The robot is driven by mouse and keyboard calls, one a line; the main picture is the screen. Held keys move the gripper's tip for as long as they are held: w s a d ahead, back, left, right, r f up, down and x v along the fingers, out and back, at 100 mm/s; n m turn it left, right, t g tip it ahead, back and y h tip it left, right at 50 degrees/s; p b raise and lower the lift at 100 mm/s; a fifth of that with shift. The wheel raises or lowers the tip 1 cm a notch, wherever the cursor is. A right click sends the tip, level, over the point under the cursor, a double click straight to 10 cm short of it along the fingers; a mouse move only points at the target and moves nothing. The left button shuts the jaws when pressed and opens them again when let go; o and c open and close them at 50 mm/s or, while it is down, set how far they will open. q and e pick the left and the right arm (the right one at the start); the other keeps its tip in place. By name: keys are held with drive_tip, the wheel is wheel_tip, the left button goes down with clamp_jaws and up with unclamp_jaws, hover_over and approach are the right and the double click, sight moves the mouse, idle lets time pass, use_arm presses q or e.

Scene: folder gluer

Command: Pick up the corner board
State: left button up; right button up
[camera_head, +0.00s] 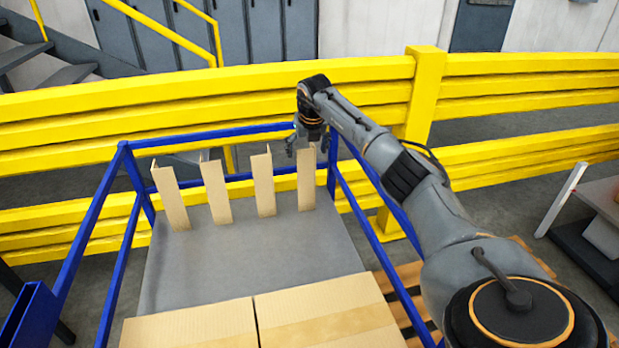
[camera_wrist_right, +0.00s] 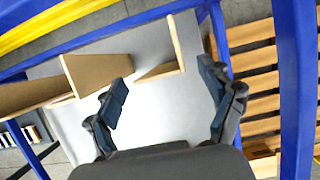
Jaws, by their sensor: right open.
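Several tan corner boards stand upright in a row on the grey surface at the back of the blue-framed cart. The rightmost corner board (camera_head: 306,182) is directly below my right gripper (camera_head: 308,143), which is at its top end. In the right wrist view, my right gripper (camera_wrist_right: 166,98) is open, with its two dark fingers spread wide. One corner board (camera_wrist_right: 158,73) shows ahead between the fingers, apparently untouched. Another corner board (camera_wrist_right: 95,72) is beyond the left finger. My left gripper is not in view.
Blue posts and rails of the cart frame (camera_head: 101,220) surround the boards, with one post close to my right arm. Cardboard boxes (camera_head: 190,325) fill the front of the cart. A yellow barrier (camera_head: 480,85) runs behind. A wooden pallet (camera_head: 405,275) lies at right.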

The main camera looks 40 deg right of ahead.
drive_tip(key=shift+w+d+f, duration=0.1)
drive_tip(key=shift+f, duration=0.2)
drive_tip(key=c, duration=1.6)
drive_tip(key=shift+c, duration=0.2)
drive_tip(key=shift+r, duration=0.2)
